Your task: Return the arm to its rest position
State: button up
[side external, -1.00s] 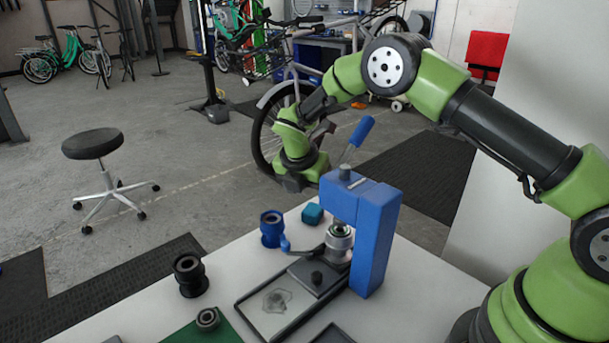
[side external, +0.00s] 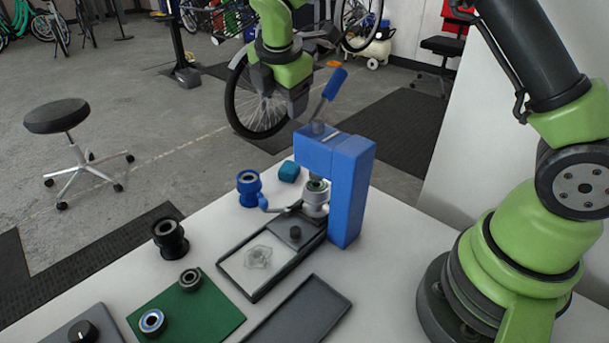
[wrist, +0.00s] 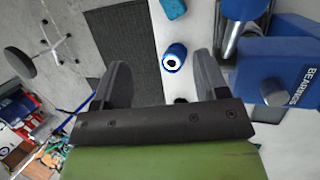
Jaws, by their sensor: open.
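My gripper (side external: 280,95) hangs above and behind the blue press (side external: 352,170) in the side view, clear of the table and pointing down. In the wrist view its two dark fingers (wrist: 162,62) are apart with nothing held between them. A blue bearing hub (wrist: 175,57) shows well below, between the fingers. The same hub (side external: 249,187) stands upright on the white table (side external: 210,245). The upper part of my arm is cut off by the top of the side view.
The press lever (side external: 334,84) rises close to my gripper. A teal block (side external: 289,171), a black hub (side external: 169,237), a green mat (side external: 215,318) with bearings and a grey tray (side external: 300,312) lie on the table. A bike wheel (side external: 250,110) stands behind; a stool (side external: 57,117) is at left.

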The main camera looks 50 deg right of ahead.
jog(key=s+r+m+t+y, duration=0.2)
jog(key=s+r+m, duration=0.8)
jog(key=r, duration=0.1)
jog(key=s+a+m+t+y, duration=0.2)
jog(key=s+a+m+y, duration=0.1)
jog(key=s+m, duration=0.9)
jog(key=s, duration=0.4)
jog(key=shift+s+a+r, duration=0.2)
jog(key=shift+r, duration=0.05)
jog(key=shift+o, duration=0.5)
